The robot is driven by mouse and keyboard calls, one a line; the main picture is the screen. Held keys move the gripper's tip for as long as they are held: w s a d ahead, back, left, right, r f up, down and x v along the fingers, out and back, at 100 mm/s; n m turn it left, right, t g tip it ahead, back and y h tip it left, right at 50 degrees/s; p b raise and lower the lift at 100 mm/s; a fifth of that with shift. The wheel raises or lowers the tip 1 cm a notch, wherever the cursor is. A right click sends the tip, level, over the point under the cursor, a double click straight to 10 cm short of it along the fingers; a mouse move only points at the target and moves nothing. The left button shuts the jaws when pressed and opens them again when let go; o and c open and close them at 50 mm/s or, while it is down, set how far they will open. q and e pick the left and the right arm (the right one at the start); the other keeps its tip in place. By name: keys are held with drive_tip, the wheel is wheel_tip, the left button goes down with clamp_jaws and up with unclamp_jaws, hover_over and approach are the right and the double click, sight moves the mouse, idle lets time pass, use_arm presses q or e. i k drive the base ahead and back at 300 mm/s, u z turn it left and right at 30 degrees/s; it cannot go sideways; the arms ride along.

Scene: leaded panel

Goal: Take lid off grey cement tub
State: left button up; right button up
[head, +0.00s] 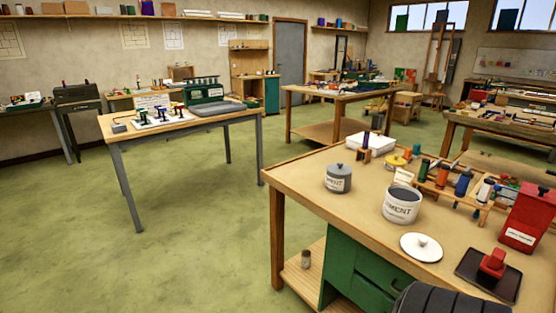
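A small grey cement tub (338,185) stands upright on the near wooden workbench, toward its left side. Its grey lid (338,170) with a round knob sits on top. A label on the tub's side reads partly as "MENT". A larger white tub (400,211) with similar lettering stands to its right and nearer, open, with dark contents. A round white lid (421,247) with a knob lies flat on the bench in front of the white tub. Neither of my grippers shows in the head view.
The workbench (300,177) is bare left of the grey tub. Behind it lie a white box (371,144) and a yellow round item (395,161). To the right are a rack of coloured bottles (441,177), a red container (527,217) and a dark tray (472,268).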

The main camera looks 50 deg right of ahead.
sight(339, 169)
drive_tip(key=u, duration=0.05)
drive_tip(key=i, duration=1.8)
drive_tip(key=z, duration=1)
drive_tip(key=i, duration=0.9)
drive_tip(key=z, duration=1.05)
